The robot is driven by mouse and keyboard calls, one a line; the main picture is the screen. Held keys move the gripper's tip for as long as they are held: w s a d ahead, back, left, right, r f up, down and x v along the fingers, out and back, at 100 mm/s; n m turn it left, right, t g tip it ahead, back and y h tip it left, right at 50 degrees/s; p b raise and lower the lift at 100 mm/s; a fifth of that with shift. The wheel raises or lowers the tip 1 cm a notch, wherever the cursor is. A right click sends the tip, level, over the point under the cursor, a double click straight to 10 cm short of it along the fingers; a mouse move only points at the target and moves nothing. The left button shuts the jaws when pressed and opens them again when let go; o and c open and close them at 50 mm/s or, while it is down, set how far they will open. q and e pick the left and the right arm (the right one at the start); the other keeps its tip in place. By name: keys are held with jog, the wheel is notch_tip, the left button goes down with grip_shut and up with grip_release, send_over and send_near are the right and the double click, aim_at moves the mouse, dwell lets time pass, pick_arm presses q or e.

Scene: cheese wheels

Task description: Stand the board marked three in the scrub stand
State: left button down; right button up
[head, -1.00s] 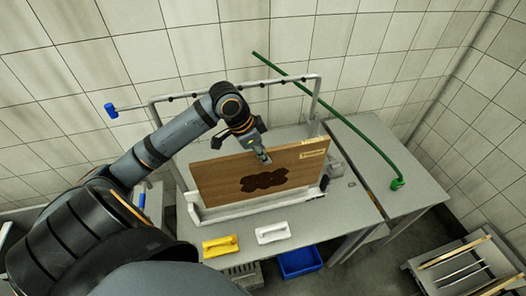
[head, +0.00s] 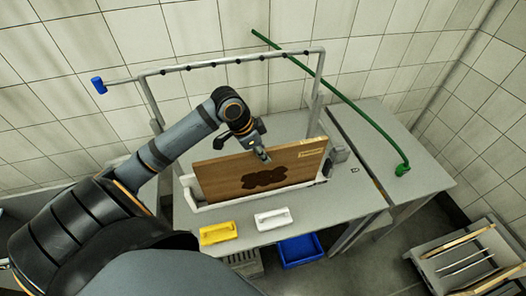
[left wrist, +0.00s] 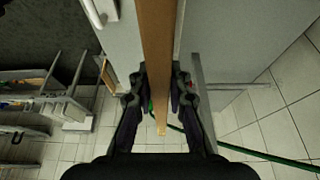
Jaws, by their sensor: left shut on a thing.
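A brown wooden board (head: 225,180) with a dark blotch on its face stands on its long edge at the white scrub stand (head: 230,203) on the table. Its lower edge is behind the stand's front rail, so I cannot tell whether it is fully seated. A small pale label (head: 312,154) at its upper right is too small to read. My left gripper (head: 265,158) is shut on the board's top edge. In the left wrist view the board (left wrist: 157,40) runs edge-on between the fingers (left wrist: 160,88). My right gripper is not in view.
A yellow-handled brush (head: 218,233) and a white one (head: 273,218) lie in front of the stand. A pipe frame (head: 240,57) rises behind. A green hose (head: 350,125) crosses at right. A blue bin (head: 300,250) sits below the table edge. A rack (head: 475,260) stands lower right.

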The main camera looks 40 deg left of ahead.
pick_arm(q)
jog(key=shift+r, duration=0.1)
jog(key=c, duration=1.2)
grip_release()
notch_tip(320, 180, up, 10)
